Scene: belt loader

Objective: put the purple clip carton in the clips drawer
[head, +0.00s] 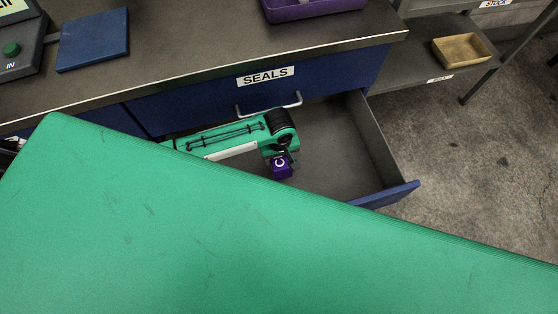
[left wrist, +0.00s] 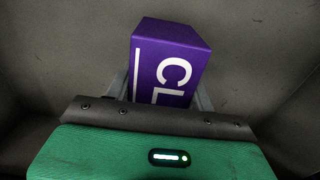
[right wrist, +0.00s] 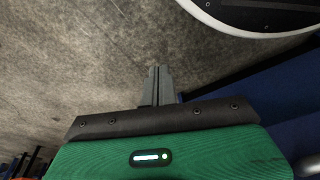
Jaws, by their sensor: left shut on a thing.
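The drawer front's label is hidden; the closed drawer above reads "SEALS". I cannot tell whether the carton touches the floor. My right gripper (right wrist: 158,85) shows only in the right wrist view, fingers together and empty, above the concrete floor.
A "SEALS" drawer (head: 265,88) with a metal handle is directly above the open drawer. On the counter are a purple tray (head: 312,8), a blue plate (head: 93,40) and a device with a green button (head: 12,49). A tan tray (head: 461,50) sits on the right shelf.

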